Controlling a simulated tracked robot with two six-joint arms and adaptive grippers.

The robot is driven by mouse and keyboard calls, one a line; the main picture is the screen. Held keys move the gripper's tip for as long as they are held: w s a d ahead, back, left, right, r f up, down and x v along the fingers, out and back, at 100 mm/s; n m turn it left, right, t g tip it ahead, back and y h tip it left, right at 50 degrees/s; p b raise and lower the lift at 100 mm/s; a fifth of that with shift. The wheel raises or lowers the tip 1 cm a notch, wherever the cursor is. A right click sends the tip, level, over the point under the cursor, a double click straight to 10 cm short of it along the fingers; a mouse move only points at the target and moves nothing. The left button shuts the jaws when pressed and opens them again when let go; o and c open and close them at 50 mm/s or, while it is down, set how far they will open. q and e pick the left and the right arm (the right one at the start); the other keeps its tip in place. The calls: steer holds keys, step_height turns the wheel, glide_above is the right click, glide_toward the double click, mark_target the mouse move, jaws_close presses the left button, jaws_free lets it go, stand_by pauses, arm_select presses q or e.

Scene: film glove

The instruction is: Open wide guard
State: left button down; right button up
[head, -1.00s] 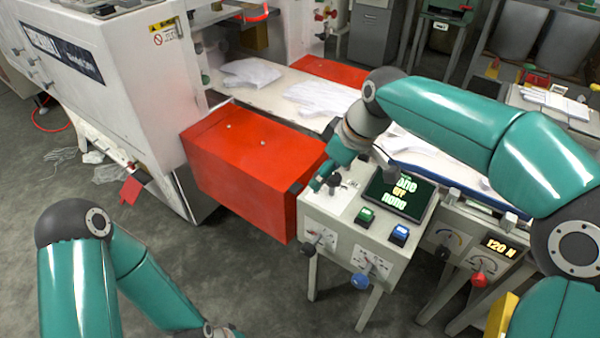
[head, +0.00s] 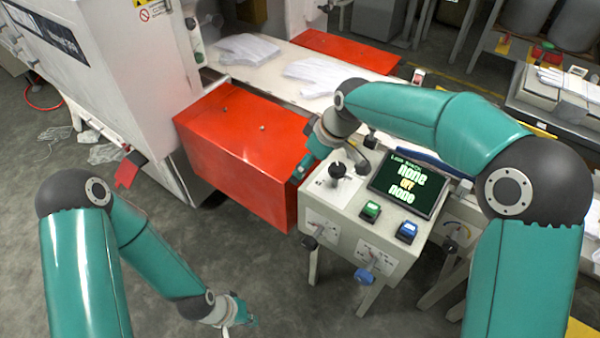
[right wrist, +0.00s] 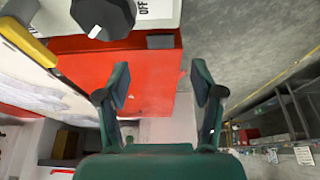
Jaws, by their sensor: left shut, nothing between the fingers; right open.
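A large red box-shaped guard (head: 235,140) stands beside the white machine, its lid level and its front face upright. It also fills the middle of the right wrist view (right wrist: 150,65). A second, flatter red guard (head: 345,54) lies across the far side of the white film bed. My right gripper (head: 300,172) is at the red box's right edge, beside the control box; its two fingers are apart in the right wrist view (right wrist: 160,80), with nothing between them. Whether it touches the guard, I cannot tell. My left gripper (head: 245,316) is shut and empty, low over the floor.
The grey control box (head: 350,225) carries a dark screen (head: 408,184), a green button (head: 371,210), a blue button (head: 407,232) and a black knob (head: 338,170). White gloves (head: 245,48) lie on the bed. The floor in front of the red box is open.

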steer(key=x, duration=0.6)
steer(key=shift+a+f, duration=0.1)
steer(key=shift+f, duration=0.3)
jaws_close()
